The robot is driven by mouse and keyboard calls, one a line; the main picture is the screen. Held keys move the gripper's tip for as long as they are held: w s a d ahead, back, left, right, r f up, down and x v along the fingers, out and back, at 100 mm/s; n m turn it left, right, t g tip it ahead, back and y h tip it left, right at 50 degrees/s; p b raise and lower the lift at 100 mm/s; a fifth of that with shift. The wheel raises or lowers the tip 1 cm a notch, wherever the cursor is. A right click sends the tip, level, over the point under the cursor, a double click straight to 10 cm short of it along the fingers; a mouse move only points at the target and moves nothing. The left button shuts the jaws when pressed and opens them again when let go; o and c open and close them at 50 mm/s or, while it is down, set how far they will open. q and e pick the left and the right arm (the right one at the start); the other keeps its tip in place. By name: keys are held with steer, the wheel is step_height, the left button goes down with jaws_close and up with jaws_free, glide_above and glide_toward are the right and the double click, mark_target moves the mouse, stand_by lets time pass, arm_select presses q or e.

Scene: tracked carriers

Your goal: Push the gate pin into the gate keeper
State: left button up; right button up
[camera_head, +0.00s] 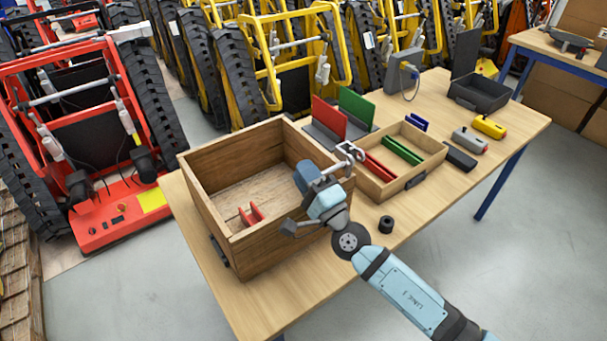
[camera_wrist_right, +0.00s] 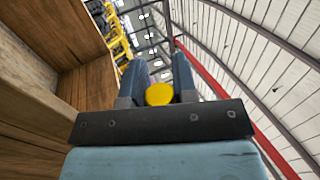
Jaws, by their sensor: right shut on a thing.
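My right gripper (camera_head: 307,176) is over the front right of the wooden crate (camera_head: 262,240), its blue-grey fingers pointing up and away. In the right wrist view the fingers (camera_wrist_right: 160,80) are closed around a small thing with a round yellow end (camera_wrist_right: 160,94). In the head view a bent silver metal piece (camera_head: 347,157) shows beside the fingers, above the crate's right wall. I cannot tell whether it belongs to the held thing, or whether that is the gate pin. I cannot pick out the gate keeper. My left gripper is not in view.
A divided wooden tray (camera_head: 432,160), a black ring (camera_head: 386,224) and a dark bin (camera_head: 480,92) are on the wooden table (camera_head: 510,135). A red tracked carrier (camera_head: 105,215) stands left; yellow tracked carriers (camera_head: 275,75) stand behind. The table's front right is clear.

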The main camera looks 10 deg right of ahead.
steer(key=shift+w+d, duration=0.35)
steer(key=shift+d, duration=0.55)
steer(key=shift+w+d, duration=0.1)
steer(key=shift+d, duration=0.15)
stand_by(0.5)
steer(key=shift+w+d+b, duration=0.15)
steer(key=shift+d+b, duration=0.2)
steer(key=shift+w+d, duration=0.2)
steer(key=shift+d, duration=0.25)
stand_by(0.7)
steer(key=shift+w+d, duration=0.15)
steer(key=shift+d, duration=0.3)
stand_by(0.5)
steer(key=shift+w+d+b, duration=0.3)
steer(key=shift+d+b, duration=0.1)
steer(key=shift+d, duration=0.35)
steer(key=shift+w+d+b, duration=0.3)
steer(key=shift+d+b, duration=0.1)
steer(key=shift+d, duration=0.3)
stand_by(1.2)
steer(key=o, duration=1)
